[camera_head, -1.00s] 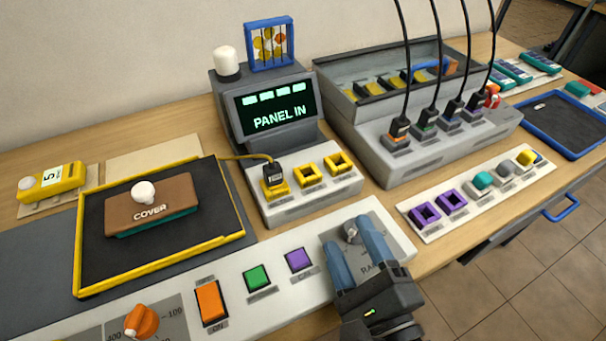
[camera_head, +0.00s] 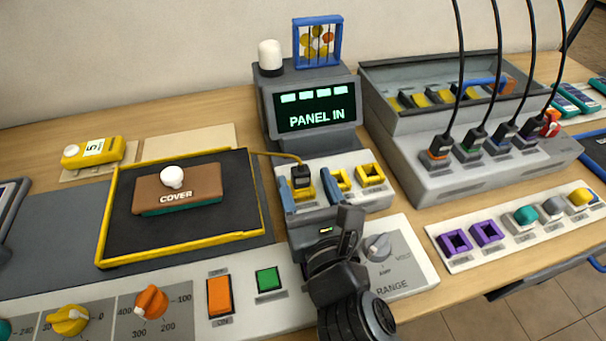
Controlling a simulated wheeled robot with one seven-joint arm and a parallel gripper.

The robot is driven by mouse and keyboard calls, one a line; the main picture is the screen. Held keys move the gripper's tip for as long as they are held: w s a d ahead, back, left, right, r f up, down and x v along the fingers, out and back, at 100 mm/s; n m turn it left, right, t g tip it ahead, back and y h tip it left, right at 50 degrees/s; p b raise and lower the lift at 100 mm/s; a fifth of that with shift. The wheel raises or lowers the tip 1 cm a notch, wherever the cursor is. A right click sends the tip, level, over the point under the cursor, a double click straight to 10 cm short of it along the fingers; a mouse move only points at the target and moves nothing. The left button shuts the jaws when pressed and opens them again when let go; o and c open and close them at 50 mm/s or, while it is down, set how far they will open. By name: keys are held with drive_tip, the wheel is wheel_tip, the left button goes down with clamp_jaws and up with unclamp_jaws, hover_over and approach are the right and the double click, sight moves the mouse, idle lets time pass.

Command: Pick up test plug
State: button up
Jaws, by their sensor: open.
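The black plug (camera_head: 301,174), which looks like the test plug, sits upright in the leftmost yellow socket of the grey socket block (camera_head: 377,200) under the screen. A yellow cable runs from it to the left. My gripper (camera_head: 312,190) is open, its two blue fingers pointing away from me toward the plug. One finger is at the left of the plug and the other to its right, near the middle yellow socket. Whether either finger touches the plug I cannot tell. The front of the block below the plug is hidden by my gripper.
A screen reading "PANEL IN" (camera_head: 315,112) stands behind the block. A brown cover (camera_head: 177,194) lies on a yellow-edged black tray (camera_head: 262,208) at left. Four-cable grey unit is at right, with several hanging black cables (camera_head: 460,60). A range knob (camera_head: 378,247) is close to my wrist.

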sight(303, 175)
drive_tip(key=x, duration=0.5)
drive_tip(key=shift+f, duration=0.25)
drive_tip(key=c, duration=1)
drive_tip(key=shift+c, duration=0.2)
drive_tip(key=shift+r+p, duration=0.35)
drive_tip(key=shift+r, duration=0.2)
wheel_tip(303, 175, up, 4)
drive_tip(key=shift+f+p, duration=0.1)
drive_tip(key=shift+p, duration=0.75)
drive_tip(key=s+d+r+p, duration=0.1)
drive_tip(key=d+r+p, duration=0.1)
drive_tip(key=d, duration=0.3)
drive_tip(key=s+d+r+p, duration=0.1)
drive_tip(key=d+r+p, duration=0.1)
drive_tip(key=d+r, duration=0.2)
drive_tip(key=shift+s+d, duration=0.3)
drive_tip(key=shift+d, duration=0.85)
